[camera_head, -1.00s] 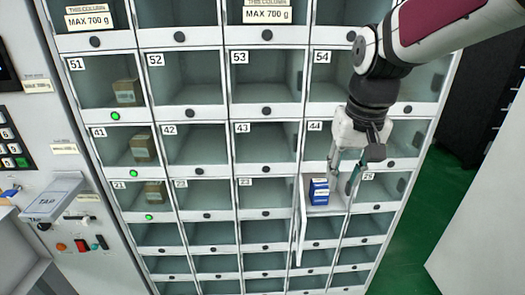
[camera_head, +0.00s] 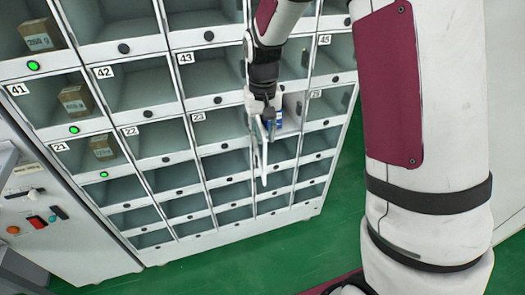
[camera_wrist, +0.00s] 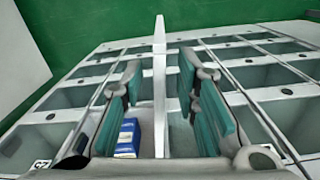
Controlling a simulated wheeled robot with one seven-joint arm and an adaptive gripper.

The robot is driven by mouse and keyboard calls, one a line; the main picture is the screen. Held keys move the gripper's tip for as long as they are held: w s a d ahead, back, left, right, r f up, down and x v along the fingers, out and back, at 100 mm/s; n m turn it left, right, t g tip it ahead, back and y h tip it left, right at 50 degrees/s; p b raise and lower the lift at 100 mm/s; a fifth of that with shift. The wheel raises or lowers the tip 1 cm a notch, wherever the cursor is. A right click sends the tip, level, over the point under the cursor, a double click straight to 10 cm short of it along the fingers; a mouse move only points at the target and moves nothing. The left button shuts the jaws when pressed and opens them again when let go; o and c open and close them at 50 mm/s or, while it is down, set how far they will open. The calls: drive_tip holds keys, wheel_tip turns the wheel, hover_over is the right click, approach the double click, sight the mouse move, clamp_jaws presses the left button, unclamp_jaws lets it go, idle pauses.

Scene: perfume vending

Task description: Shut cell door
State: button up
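The cell door (camera_head: 264,165) is a thin white panel. It stands open, seen nearly edge-on, sticking out from the cell between 23 and 25. In the wrist view the door (camera_wrist: 160,85) rises between my two fingers with a gap to each. My gripper (camera_head: 265,120) is at the front of this cell, its fingers open around the door; its teal pads show in the wrist view (camera_wrist: 159,85). A blue box (camera_wrist: 128,138) sits in the cell, left of the door in the wrist view, and is partly hidden behind my gripper in the head view.
Several cells at the left hold brown boxes (camera_head: 76,100) with green lights. The green floor (camera_head: 230,262) is clear in front. A control panel (camera_head: 45,215) stands at the left.

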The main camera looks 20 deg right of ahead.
sight(263, 152)
wheel_tip(263, 152, down, 7)
drive_tip(key=shift+r, duration=0.1)
idle(0.3)
clamp_jaws()
